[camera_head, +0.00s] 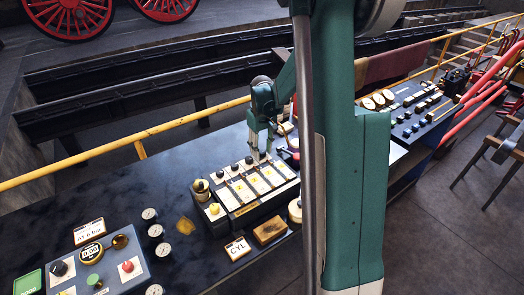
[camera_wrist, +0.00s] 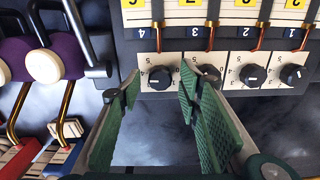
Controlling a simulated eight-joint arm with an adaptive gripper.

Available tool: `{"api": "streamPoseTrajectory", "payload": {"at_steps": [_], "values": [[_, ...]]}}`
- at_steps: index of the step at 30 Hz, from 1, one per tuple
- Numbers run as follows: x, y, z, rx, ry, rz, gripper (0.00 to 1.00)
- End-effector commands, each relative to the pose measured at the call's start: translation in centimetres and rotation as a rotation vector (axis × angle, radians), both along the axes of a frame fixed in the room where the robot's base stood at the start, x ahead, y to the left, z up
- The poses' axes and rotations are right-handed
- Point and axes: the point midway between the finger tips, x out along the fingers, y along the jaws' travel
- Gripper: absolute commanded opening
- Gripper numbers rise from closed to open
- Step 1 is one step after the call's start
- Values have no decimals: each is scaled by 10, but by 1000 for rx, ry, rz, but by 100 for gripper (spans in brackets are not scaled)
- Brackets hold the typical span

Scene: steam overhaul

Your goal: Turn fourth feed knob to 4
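The feed unit (camera_head: 244,205) is a dark box on the bench with a row of white panels and black knobs. In the wrist view its labels are upside down, running 4, 3, 2, 1 from left to right. The fourth feed knob (camera_wrist: 160,78) is round and black with a light pointer mark, on the plate by label 4. Its exact setting is too small to read. My gripper (camera_head: 262,153) is above the far right end of the row. In the wrist view its green fingers are open, the tips on either side of the fourth knob, with a gap visible.
The third knob (camera_wrist: 208,73) is close beside my right finger and partly hidden. Knobs two (camera_wrist: 253,77) and one (camera_wrist: 292,76) lie further right. Copper rods and purple-and-white handles (camera_wrist: 44,66) are nearby. A control panel (camera_head: 100,270) is at front left.

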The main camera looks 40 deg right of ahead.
Motion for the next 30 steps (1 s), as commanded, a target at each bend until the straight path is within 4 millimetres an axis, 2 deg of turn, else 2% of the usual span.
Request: {"api": "streamPoseTrajectory", "payload": {"at_steps": [8, 21, 30], "values": [[-1, 0, 21, 0, 0, 0, 35], [0, 0, 87, 0, 0, 0, 35], [0, 0, 114, 0, 0, 0, 35]]}}
